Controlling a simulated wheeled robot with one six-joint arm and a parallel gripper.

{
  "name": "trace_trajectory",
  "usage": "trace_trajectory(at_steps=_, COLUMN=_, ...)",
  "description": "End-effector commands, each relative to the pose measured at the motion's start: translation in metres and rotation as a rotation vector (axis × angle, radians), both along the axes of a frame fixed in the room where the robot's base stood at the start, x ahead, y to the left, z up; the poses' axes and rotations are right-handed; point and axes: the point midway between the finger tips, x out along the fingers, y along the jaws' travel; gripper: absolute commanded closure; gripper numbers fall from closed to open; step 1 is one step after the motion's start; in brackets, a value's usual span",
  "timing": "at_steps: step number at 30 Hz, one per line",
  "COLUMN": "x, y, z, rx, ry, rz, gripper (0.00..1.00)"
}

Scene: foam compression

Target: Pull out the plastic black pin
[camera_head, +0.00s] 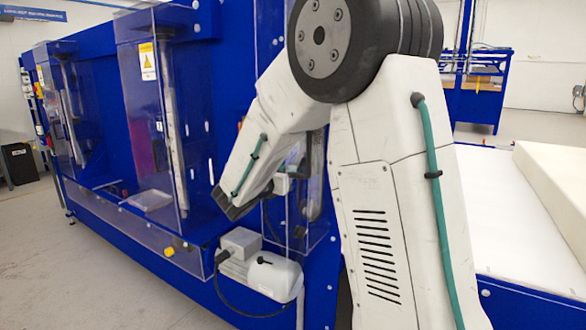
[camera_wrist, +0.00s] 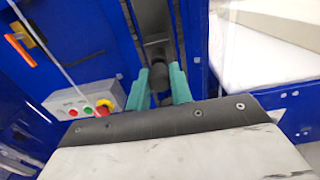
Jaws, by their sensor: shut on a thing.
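The black pin (camera_wrist: 158,76) shows in the wrist view as a dark rounded knob in front of a grey vertical slot in the blue machine. My gripper (camera_wrist: 160,88) has its two teal fingers on either side of the knob and is shut on it. The lower part of the pin is hidden between the fingers. In the head view my arm reaches toward the blue machine, and neither the fingers nor the pin can be made out clearly.
A grey control box (camera_wrist: 84,109) with buttons and a red-and-yellow stop knob is left of my gripper. White foam (camera_wrist: 260,50) lies at the right. A grey motor (camera_head: 268,273) juts out below my arm. Clear guard panels (camera_head: 150,110) line the blue machine.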

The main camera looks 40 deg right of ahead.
Motion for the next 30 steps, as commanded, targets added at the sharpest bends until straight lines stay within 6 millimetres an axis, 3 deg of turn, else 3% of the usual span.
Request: trace_trajectory(at_steps=30, x=-0.007, y=0.019, z=0.0, rx=0.0, ry=-0.001, rz=0.0, gripper=1.0)
